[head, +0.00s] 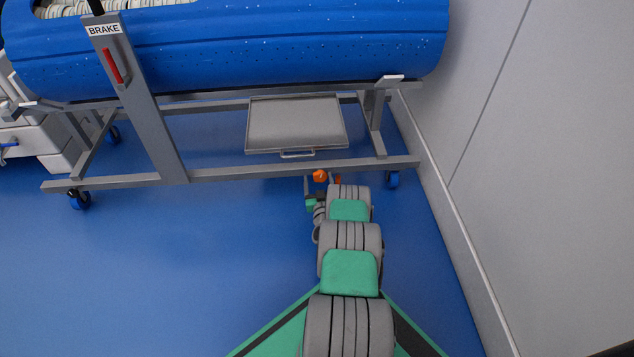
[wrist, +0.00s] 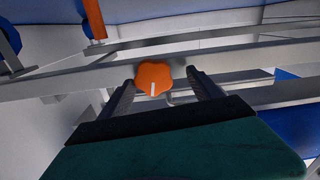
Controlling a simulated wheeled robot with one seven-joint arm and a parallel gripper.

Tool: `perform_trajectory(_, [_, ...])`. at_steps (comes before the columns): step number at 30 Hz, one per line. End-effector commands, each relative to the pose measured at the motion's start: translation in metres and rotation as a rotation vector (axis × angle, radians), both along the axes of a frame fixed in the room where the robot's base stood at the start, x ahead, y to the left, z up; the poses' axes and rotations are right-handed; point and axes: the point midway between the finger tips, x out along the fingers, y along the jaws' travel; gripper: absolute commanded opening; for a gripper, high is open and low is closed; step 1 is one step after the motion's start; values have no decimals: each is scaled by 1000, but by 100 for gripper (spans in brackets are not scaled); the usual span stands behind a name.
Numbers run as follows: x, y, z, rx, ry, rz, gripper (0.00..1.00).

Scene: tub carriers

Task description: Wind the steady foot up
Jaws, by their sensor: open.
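An orange lobed knob (wrist: 153,78) with a white mark on its face shows in the wrist view, in front of the carrier's lower rail. I take it to be the hand knob of the steady foot; the foot itself cannot be made out. My gripper (wrist: 160,75) is open, with one dark finger on each side of the knob. The knob appears between the fingertips; whether they touch it I cannot tell. In the head view my arm partly hides this area.
The grey carrier frame (head: 240,173) bears a blue tub (head: 270,50) and a grey tray (head: 297,122). A post labelled BRAKE has a red handle (head: 112,66). Blue castors (head: 393,180) stand under the frame. A wall (head: 560,150) closes the right side. The blue floor at left is clear.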

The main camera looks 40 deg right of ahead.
Motion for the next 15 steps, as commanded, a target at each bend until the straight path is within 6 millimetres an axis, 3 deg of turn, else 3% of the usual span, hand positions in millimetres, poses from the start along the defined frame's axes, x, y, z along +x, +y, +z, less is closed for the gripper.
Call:
perform_trajectory(4, [-5,-7,1,0,0,-11,74])
perform_trajectory(15, [-5,-7,0,0,1,-12,43])
